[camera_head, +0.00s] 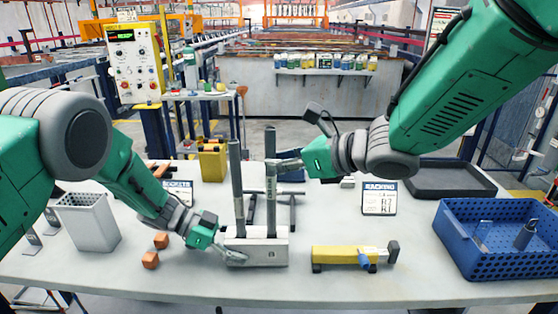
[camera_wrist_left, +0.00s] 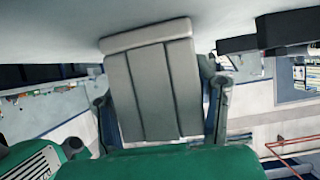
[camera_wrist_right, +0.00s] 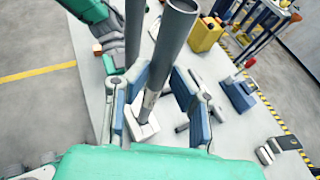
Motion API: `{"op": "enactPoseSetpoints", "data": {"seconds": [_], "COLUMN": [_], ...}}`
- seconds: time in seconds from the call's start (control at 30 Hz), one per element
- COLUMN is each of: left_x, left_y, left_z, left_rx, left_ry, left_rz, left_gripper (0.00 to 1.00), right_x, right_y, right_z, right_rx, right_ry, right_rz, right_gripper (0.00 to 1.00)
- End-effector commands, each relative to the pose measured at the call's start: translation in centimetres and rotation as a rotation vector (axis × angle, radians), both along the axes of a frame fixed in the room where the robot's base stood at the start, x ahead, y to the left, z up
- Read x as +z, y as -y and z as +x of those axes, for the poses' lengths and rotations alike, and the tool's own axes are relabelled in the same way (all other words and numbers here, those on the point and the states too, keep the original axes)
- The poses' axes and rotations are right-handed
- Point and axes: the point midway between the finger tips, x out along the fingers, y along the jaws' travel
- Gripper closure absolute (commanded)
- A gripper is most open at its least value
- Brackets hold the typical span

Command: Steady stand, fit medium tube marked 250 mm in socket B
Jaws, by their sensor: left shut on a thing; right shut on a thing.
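The grey stand (camera_head: 255,258) sits on the table with a small mark on its front. My left gripper (camera_head: 232,256) is shut on its left end; in the left wrist view the grooved grey stand (camera_wrist_left: 155,85) lies between the fingers. A grey tube (camera_head: 237,190) stands upright at the stand's left side. My right gripper (camera_head: 284,164) is shut on a second grey tube (camera_head: 271,205), upright with small markings I cannot read. Its lower end meets the stand's top at the right; how deep it sits, I cannot tell. This tube also shows in the right wrist view (camera_wrist_right: 172,45).
A yellow block-like tool (camera_head: 340,256) lies right of the stand. A blue crate (camera_head: 490,265) and a dark tray (camera_head: 448,182) are at the right. A grey bin (camera_head: 88,222) and orange cubes (camera_head: 150,260) are at the left. Small signs (camera_head: 379,199) stand behind.

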Motion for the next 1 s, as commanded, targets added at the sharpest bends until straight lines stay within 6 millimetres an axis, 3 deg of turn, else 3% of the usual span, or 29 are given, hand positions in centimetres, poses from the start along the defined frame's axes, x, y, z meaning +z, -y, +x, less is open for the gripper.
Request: {"op": "enactPoseSetpoints", "data": {"seconds": [1.0], "left_x": [-0.3], "left_y": [0.0], "left_z": [-0.2], "left_rx": [-0.002], "left_ry": [-0.005], "left_rz": [0.005], "left_gripper": [0.85], "right_x": [-1.7], "right_y": [0.0], "right_z": [0.0], "right_rx": [0.0], "right_ry": [0.0], "right_rz": [0.0], "right_gripper": [1.0]}}
